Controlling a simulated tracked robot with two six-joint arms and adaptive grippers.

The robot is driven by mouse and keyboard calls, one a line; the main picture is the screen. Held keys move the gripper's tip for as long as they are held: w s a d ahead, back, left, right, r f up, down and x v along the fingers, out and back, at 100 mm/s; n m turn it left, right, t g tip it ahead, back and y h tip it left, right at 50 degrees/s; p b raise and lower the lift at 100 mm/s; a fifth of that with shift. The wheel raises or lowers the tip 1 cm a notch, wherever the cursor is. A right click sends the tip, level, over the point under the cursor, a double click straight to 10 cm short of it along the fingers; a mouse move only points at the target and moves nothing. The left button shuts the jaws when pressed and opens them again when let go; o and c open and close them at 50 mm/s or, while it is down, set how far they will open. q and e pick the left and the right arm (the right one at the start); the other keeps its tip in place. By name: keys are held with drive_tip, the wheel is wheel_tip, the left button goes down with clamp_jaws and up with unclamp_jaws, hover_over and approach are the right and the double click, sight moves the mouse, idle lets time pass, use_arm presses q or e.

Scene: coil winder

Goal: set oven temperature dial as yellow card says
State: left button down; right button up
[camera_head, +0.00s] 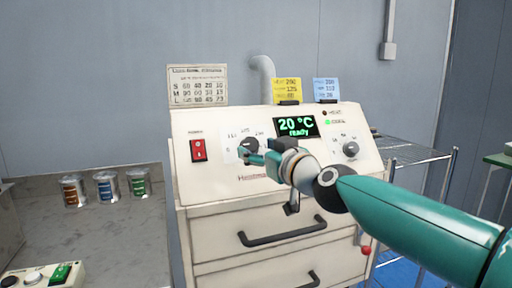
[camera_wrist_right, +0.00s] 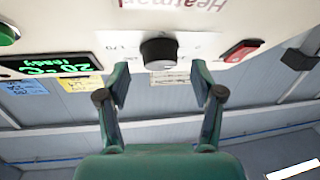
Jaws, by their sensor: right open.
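The oven's temperature dial (camera_head: 249,145) is a black knob on a white scale on the panel's left half, partly covered by my right gripper (camera_head: 254,158) in the head view. In the right wrist view the dial (camera_wrist_right: 158,52) shows between and just beyond the open fingers of my right gripper (camera_wrist_right: 159,78), which are apart from it. The yellow card (camera_head: 287,90) stands on top of the oven (camera_head: 225,191); its rows of figures are too small to read surely. The green display (camera_head: 296,126) reads 20 °C, ready. My left gripper is out of view.
A red power switch (camera_head: 198,150) is left of the dial, and a second knob (camera_head: 351,149) is at the panel's right. A blue card (camera_head: 326,90) stands beside the yellow one. Drawer handles (camera_head: 283,233) jut out below. Several cans (camera_head: 107,184) stand on the left counter.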

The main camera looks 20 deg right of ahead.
sight(250, 144)
drive_tip(key=shift+x, duration=0.9)
drive_tip(key=c, duration=1.1)
drive_tip(key=shift+r+p, duration=0.15)
drive_tip(key=shift+p, duration=0.45)
drive_tip(key=shift+c, duration=0.2)
drive_tip(key=m+h+p, duration=0.1)
drive_tip(key=m+p, duration=0.1)
drive_tip(key=p, duration=0.1)
drive_tip(key=m+h+p, duration=0.2)
drive_tip(key=p, duration=0.1)
drive_tip(key=m+h+p, duration=0.2)
drive_tip(key=p, duration=0.1)
drive_tip(key=shift+a+r+m+t+p, duration=0.25)
drive_tip(key=shift+a+m+t+p, duration=0.05)
drive_tip(key=shift+a+m+p, duration=0.1)
drive_tip(key=m+g+h+p, duration=0.2)
drive_tip(key=m+p, duration=0.2)
drive_tip(key=m+g+h+p, duration=0.2)
drive_tip(key=m+p, duration=0.3)
drive_tip(key=m+g+h+p, duration=0.2)
drive_tip(key=m+h+p, duration=0.1)
drive_tip(key=m+p, duration=0.2)
drive_tip(key=shift+w+a+r, duration=0.15)
drive_tip(key=shift+a, duration=0.25)
drive_tip(key=shift+m+g+p, duration=0.6)
drive_tip(key=shift+m+p, duration=0.4)
drive_tip(key=shift+m, duration=0.2)
drive_tip(key=shift+f+h, duration=0.25)
drive_tip(key=shift+h, duration=0.05)
